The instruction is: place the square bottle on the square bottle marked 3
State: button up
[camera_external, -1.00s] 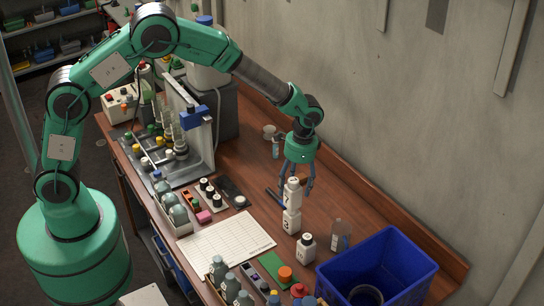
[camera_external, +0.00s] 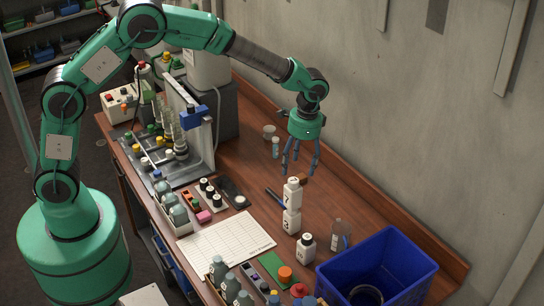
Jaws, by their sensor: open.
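Two white square bottles stand stacked on the wooden bench. The upper bottle (camera_external: 292,193) has a dark mark on its side and sits upright on the lower bottle (camera_external: 291,222), which bears a dark mark that looks like a 3.
A blue bin (camera_external: 420,266) stands at the front right, with a clear bottle (camera_external: 341,234) beside it. A rack of glassware (camera_external: 200,150) stands at the back left.

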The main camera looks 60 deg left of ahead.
jog(key=shift+w+r, duration=0.2)
jog(key=shift+r, duration=1.55)
jog(key=s+a+r+n+t, duration=0.1)
jog(key=s+a+r+t, duration=0.1)
jog(key=s+a+r, duration=0.55)
jog(key=s+a+r+n+t, duration=0.15)
jog(key=s+a+r, duration=0.35)
jog(key=s+r, duration=0.6)
jog(key=s+a+r+n+t, duration=0.1)
jog(key=s+a, duration=0.3)
jog(key=s, duration=0.7)
jog(key=s+a+r+n+t, duration=0.2)
jog(key=s+a, duration=0.2)
jog(key=s, duration=0.7)
jog(key=shift+a+r+h, duration=0.15)
jog(key=shift+a+h, duration=0.15)
